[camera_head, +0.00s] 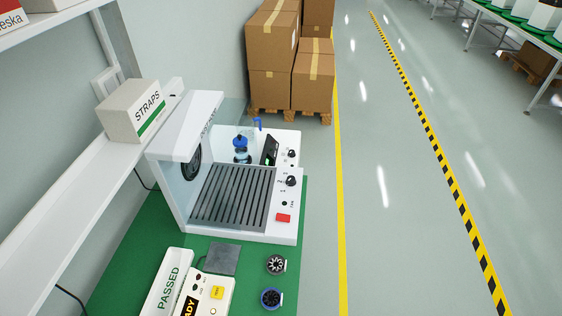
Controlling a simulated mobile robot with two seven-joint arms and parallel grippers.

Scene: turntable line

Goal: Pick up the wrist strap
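A white box labelled STRAPS (133,110) with a green stripe stands on the white shelf at the left. Its inside is hidden, and I cannot make out a wrist strap for certain. A small round dark piece with a blue rim (271,298) lies on the green mat at the bottom. A similar round piece with a pale rim (276,264) lies just above it. Neither of my grippers is in view.
A white machine with a slatted grey bed (233,197) stands on the green mat (133,245). A PASSED box (168,283), a tester (211,295) and a grey pad (222,259) sit below it. Cartons (273,45) stand behind.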

